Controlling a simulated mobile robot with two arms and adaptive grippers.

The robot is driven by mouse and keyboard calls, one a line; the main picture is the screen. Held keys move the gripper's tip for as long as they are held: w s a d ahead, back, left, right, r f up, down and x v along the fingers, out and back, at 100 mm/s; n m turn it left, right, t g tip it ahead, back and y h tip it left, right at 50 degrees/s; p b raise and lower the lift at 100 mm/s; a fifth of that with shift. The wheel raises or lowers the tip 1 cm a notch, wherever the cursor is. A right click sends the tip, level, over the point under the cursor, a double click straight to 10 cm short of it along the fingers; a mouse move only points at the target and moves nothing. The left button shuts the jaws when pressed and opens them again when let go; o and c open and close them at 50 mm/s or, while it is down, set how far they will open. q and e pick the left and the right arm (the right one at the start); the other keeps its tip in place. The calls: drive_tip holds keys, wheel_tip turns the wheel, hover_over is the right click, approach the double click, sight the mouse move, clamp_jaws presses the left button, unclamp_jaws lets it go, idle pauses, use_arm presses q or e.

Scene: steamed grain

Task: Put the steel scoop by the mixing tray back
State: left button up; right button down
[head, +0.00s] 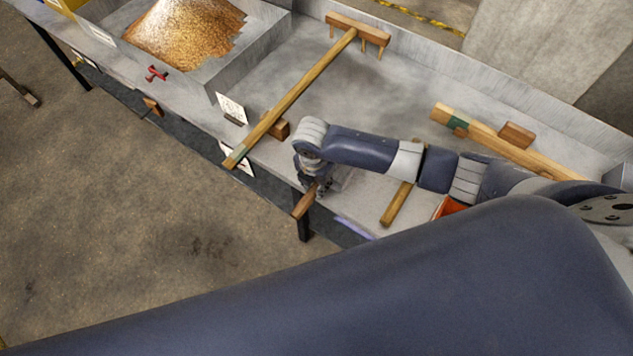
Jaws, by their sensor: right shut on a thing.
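My right gripper (316,187) reaches in from the right, pointing down at the bench's front edge. It is shut on a brown wooden handle (303,206) that sticks out past the edge over the floor. A grey metal shape (343,176) just right of the fingers looks like the steel scoop's pan, partly hidden by my wrist and forearm. I cannot tell whether it touches the bench. The mixing tray (262,38) seems to be the grey walled tray at the upper left, holding a heap of golden grain (185,30). My left gripper is out of view.
A long wooden rake (300,88) lies across the grey bench, its handle over the front edge. A wooden stick (397,204) and thick green-banded poles (500,142) lie right. White cards (231,108) and a red valve handle (156,74) line the front.

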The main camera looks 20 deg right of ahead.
drive_tip(key=shift+f, duration=0.25)
idle(0.6)
drive_tip(key=c, duration=1.3)
unclamp_jaws()
drive_tip(key=r, duration=1.2)
drive_tip(key=shift+s+a, duration=0.35)
drive_tip(key=shift+s, duration=0.05)
